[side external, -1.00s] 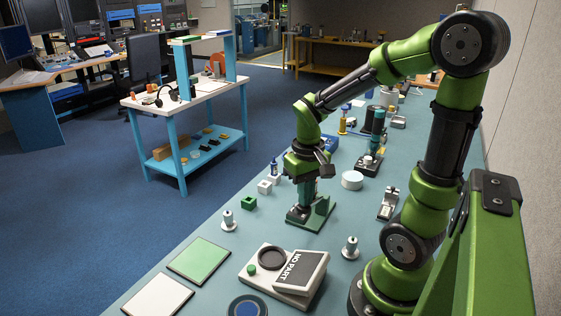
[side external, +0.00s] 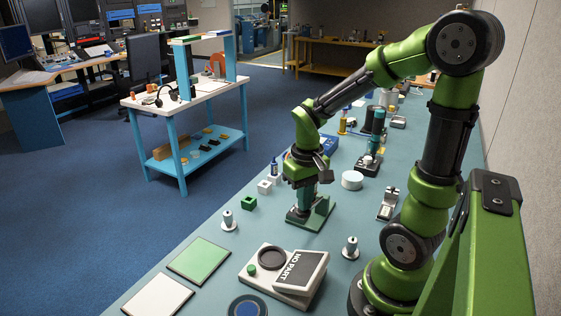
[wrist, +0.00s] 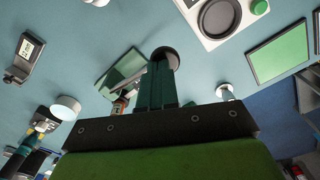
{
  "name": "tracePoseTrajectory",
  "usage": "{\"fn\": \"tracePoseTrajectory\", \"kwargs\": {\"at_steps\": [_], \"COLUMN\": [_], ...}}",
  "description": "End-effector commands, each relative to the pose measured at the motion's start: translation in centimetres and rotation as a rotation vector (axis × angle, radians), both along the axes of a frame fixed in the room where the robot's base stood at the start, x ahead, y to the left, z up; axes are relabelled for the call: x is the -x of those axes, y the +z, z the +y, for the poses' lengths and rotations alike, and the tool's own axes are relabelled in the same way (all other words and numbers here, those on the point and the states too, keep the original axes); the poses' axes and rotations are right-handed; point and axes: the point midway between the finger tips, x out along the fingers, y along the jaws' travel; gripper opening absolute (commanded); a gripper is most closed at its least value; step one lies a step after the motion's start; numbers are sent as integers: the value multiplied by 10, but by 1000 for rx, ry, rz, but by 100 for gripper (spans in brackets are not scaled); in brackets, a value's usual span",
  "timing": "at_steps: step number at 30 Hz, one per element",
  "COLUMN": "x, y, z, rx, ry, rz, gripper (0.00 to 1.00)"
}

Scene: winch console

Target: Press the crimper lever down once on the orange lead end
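The crimper is a small tool on a green base plate (side external: 320,215) in the middle of the bench. The plate also shows in the wrist view (wrist: 122,68). My gripper (side external: 306,198) points straight down over the crimper and hides much of it. In the wrist view its dark green fingers (wrist: 164,62) lie side by side and look shut. A round black knob (wrist: 168,54), likely the lever's end, shows at the fingertips; contact cannot be told. A small orange-brown spot (wrist: 120,103) beside the fingers may be the lead end.
A grey console (side external: 268,272) with a "NO PART" panel (side external: 301,272) stands in front. Green (side external: 199,260) and white (side external: 158,297) pads lie at the left. A white round block (side external: 352,180) sits behind right.

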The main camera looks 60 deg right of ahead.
Motion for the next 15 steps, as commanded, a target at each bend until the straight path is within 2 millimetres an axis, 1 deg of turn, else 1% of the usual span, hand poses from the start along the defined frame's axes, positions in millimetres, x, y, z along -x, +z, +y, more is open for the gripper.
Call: {"fn": "tracePoseTrajectory", "kwargs": {"at_steps": [7, 15], "x": [1, 1], "y": [-6, -7], "z": [3, 3], "rx": [-2, -2], "ry": [0, 0], "rz": [3, 3], "gripper": [0, 0]}}
